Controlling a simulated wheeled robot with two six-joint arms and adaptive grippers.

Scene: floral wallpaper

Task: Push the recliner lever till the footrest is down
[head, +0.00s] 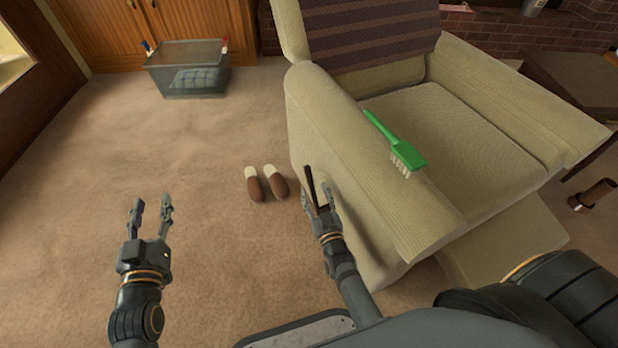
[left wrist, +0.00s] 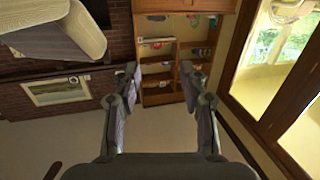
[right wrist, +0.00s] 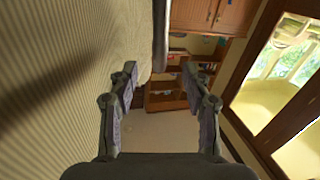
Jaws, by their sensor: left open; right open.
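The beige recliner (head: 460,100) stands right of centre in the head view, with its side towards me. Its footrest (head: 510,245) sticks out low at the front, partly hidden by my arm. The lever (head: 311,186) is a dark brown upright bar beside the recliner's near side. My right gripper (head: 318,197) is open at the lever, close to the recliner's side. In the right wrist view the lever (right wrist: 160,35) shows ahead, between the fingers; contact is unclear. My left gripper (head: 152,207) is open and empty over the carpet at left.
A green brush (head: 396,140) lies on the near armrest. Two slippers (head: 266,183) sit on the carpet beside the recliner. A grey basket (head: 189,70) stands at the back left. A brown cylindrical object (head: 594,195) is at far right. The carpet at left is clear.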

